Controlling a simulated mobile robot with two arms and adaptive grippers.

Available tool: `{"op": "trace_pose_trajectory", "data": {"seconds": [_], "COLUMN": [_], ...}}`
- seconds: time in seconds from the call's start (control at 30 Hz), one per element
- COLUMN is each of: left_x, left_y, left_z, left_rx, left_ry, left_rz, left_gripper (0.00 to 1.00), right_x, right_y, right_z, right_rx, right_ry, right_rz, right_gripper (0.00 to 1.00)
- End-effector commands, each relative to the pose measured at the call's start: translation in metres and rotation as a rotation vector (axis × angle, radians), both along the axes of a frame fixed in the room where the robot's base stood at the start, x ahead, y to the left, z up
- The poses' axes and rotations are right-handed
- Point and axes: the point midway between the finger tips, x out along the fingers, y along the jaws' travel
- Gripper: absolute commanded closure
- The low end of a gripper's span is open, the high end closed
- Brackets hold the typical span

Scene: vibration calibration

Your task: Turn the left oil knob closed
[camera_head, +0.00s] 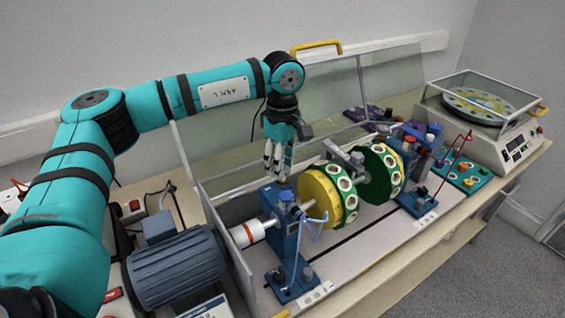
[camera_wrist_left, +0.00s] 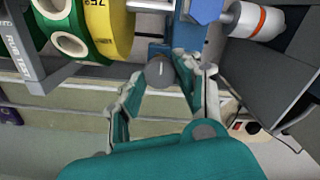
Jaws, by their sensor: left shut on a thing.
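The left blue bearing stand (camera_head: 292,245) carries the shaft at the left of the green and yellow rotor (camera_head: 328,192). My left gripper (camera_head: 279,172) points down at the top of this stand. In the left wrist view, the round grey left oil knob (camera_wrist_left: 160,73) sits between the two fingertips of my left gripper (camera_wrist_left: 163,78), beside the blue stand (camera_wrist_left: 152,48). The fingers are closed on the knob. The gripper partly hides the knob's surroundings. The knob's turn angle cannot be told. My right gripper is not in view.
A clear hinged cover (camera_head: 228,140) with a yellow handle (camera_head: 316,47) stands behind the rotor. A grey-blue motor (camera_head: 178,268) is at the left. A second blue stand (camera_head: 415,200) and a balance device (camera_head: 490,118) are at the right.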

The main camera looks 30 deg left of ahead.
Motion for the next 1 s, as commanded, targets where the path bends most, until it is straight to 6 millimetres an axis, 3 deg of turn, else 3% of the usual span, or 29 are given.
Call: {"op": "trace_pose_trajectory", "data": {"seconds": [0.37, 1.0], "left_x": [0.0, 0.0], "left_y": [-0.001, -0.001], "left_z": [-0.001, -0.001], "left_rx": [-0.001, -0.002], "left_ry": [0.0, -0.001], "left_rz": [0.142, 0.731], "left_gripper": [0.98, 0.98], "right_x": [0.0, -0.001], "right_y": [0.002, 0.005], "right_z": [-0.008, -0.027], "right_rx": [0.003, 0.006], "right_ry": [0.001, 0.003], "right_rz": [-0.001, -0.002], "right_gripper": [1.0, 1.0]}}
